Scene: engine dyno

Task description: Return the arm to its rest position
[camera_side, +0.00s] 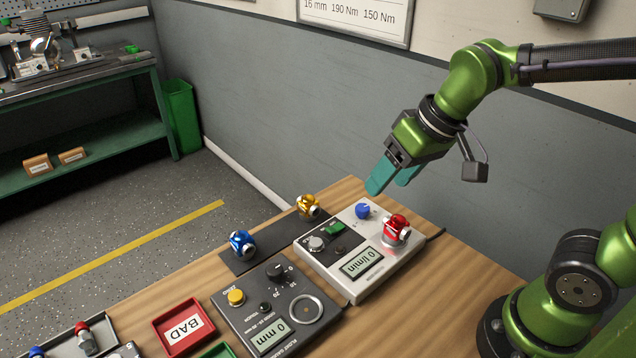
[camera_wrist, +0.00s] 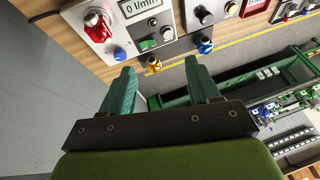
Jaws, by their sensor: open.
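My gripper (camera_side: 392,178) is raised above the far end of the wooden table, with its teal fingers apart and nothing between them. The two fingers also show in the wrist view (camera_wrist: 160,85), spread with empty space between. Below and to the right of the fingers in the side view, a red fitting (camera_side: 396,228) sits on a light grey flow tester (camera_side: 408,262) whose display reads 0 l/min. My gripper touches nothing.
A gold fitting (camera_side: 308,205) and a blue fitting (camera_side: 242,243) stand on a dark mat (camera_side: 270,243). A dark gauge box (camera_side: 235,312) reading 0 mm, a red BAD tray (camera_side: 160,325) and a partly visible green tray (camera_side: 218,351) lie nearer. The grey wall (camera_side: 290,90) stands behind.

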